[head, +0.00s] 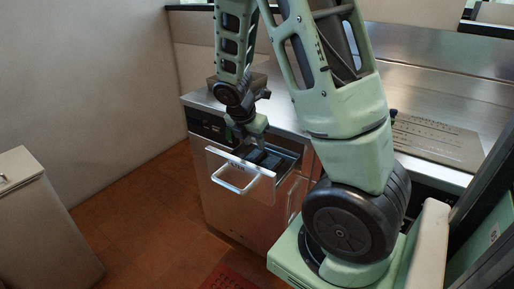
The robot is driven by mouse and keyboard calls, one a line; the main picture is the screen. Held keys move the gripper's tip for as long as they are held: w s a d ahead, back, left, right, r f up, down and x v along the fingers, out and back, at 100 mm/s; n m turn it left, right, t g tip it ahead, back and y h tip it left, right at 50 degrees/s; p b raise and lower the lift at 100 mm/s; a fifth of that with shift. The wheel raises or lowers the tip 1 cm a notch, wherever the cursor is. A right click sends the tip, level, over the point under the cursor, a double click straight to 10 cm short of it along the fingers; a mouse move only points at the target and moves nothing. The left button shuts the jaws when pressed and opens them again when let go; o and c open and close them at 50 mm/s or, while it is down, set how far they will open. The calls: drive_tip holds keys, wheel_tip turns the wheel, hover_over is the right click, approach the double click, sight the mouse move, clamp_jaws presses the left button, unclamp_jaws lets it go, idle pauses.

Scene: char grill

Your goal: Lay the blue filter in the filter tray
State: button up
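My gripper (243,140) reaches down over the back left part of an open drawer (247,165) in the metal cabinet. The drawer has a pale front with a bar handle and a label too small to read. Dark block-like shapes (268,160) lie inside it, just right of and below my gripper. I cannot tell whether one of them is the blue filter, as no clearly blue part shows. The drawer may be the filter tray. My fingertips are small and partly hidden, so I cannot see whether they are open or hold anything.
A steel counter (283,108) runs above the drawer, with a flat engraved plate (440,140) on the right. A pale cabinet (45,225) stands at the left. A red mat (228,278) lies on the tiled floor (150,220), which is clear between the cabinets.

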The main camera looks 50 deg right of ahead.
drive_tip(key=s+a+r+m+y, duration=0.1)
drive_tip(key=a+r+m+y, duration=0.15)
drive_tip(key=a, duration=0.85)
drive_tip(key=s+a+r+m+y, duration=0.1)
drive_tip(key=s+a+r+m, duration=0.2)
drive_tip(key=a, duration=0.9)
drive_tip(key=s+a+r+m+y, duration=0.1)
drive_tip(key=s+a+m, duration=0.4)
drive_tip(key=s+a, duration=0.8)
drive_tip(key=shift+a+r+m+y+p, duration=0.3)
drive_tip(key=shift+a+r+m+y, duration=0.05)
drive_tip(key=shift+a+r, duration=0.55)
wheel_tip(320, 180, up, 4)
drive_tip(key=p, duration=0.4)
drive_tip(key=shift+f, duration=0.1)
